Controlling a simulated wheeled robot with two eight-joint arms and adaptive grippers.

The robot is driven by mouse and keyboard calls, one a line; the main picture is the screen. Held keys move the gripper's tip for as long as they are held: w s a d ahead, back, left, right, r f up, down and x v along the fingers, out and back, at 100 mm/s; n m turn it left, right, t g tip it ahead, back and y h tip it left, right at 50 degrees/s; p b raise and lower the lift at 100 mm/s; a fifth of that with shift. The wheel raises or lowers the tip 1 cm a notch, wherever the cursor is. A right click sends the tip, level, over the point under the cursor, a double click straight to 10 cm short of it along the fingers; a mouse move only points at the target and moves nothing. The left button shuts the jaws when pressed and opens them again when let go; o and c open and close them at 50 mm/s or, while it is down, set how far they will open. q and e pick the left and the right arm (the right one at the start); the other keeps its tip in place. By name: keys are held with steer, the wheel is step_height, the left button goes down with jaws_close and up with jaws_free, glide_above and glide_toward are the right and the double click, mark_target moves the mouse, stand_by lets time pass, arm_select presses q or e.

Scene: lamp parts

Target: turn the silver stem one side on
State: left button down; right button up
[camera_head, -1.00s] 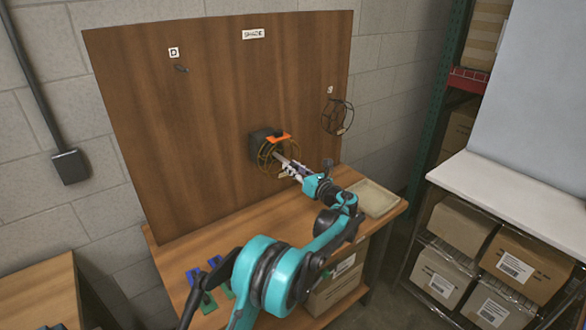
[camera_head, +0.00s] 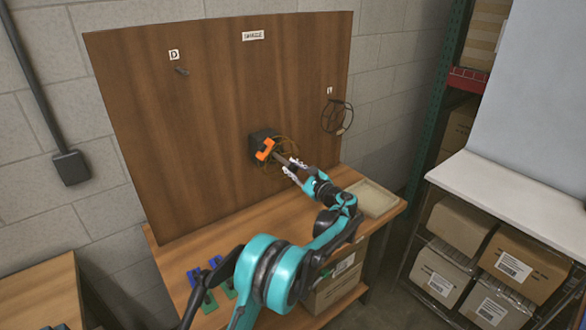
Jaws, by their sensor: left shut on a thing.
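The silver stem (camera_head: 281,158) juts out from a dark block (camera_head: 259,145) on the upright wooden board. An orange piece (camera_head: 265,149) sits at the block's front and is tilted. A thin yellowish wire ring (camera_head: 287,146) is around or behind the stem; I cannot tell which. My left gripper (camera_head: 292,166) is shut on the stem near its outer end, and its fingers hide part of it. My right gripper is not in view.
The wooden board (camera_head: 200,100) carries a peg labelled D (camera_head: 181,71) and a dark wire cage (camera_head: 338,117) at the right. A shallow tray (camera_head: 371,199) lies on the bench's right. Blue and green parts (camera_head: 207,280) lie at the left front.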

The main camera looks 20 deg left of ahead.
arm_select(q)
steer(key=shift+n, duration=1.3)
steer(key=c, duration=1.3)
jaws_free()
steer(key=v, duration=1.2)
